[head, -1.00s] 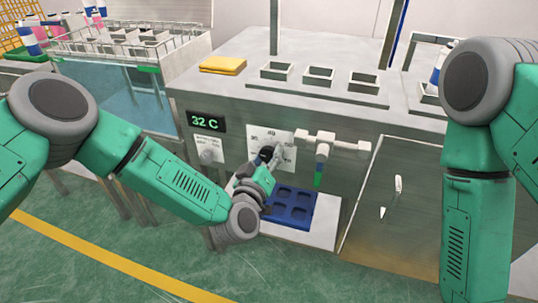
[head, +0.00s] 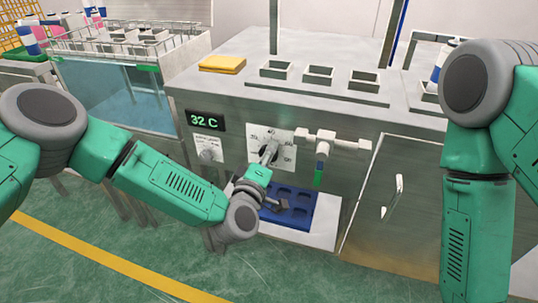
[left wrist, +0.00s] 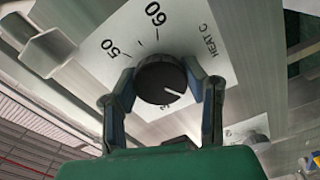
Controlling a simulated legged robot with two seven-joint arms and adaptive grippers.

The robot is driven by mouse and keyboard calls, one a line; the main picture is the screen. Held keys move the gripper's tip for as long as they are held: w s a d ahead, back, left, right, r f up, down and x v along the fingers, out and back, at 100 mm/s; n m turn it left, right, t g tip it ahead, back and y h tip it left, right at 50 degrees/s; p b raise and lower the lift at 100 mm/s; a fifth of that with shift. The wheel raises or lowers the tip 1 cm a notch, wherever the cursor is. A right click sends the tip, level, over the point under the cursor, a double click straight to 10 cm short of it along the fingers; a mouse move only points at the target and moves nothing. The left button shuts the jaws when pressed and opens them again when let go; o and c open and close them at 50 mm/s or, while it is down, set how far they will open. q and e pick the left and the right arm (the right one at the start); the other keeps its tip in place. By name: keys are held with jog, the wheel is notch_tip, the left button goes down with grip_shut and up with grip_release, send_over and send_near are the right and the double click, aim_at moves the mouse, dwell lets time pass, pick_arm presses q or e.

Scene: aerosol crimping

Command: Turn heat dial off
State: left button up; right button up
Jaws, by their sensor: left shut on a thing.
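The heat dial (left wrist: 160,82) is a round black knob with a white mark, on a white plate (head: 281,138) printed with temperature numbers. In the left wrist view the plate shows 50, 60 and "HEAT C", and the white mark points to the lower right, away from the 50 and 60. My left gripper (left wrist: 164,98) is shut on the dial, one finger on each side. In the head view my left gripper (head: 268,154) covers much of the dial. The display (head: 205,121) reads 32 C. My right gripper is out of view.
A smaller knob (head: 208,155) is left of the dial and a white valve (head: 325,138) is to its right. A blue tray (head: 292,207) lies on the shelf below. A yellow cloth (head: 222,63) lies on the bench top. A door handle (head: 392,196) sticks out at the right.

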pick_arm(q)
jog(key=shift+a+f, duration=0.1)
jog(key=shift+f, duration=0.2)
jog(key=o, duration=1.2)
jog(key=shift+c, duration=0.2)
jog(key=shift+a+r, duration=0.1)
jog(key=shift+s, duration=0.1)
jog(key=v, duration=1.2)
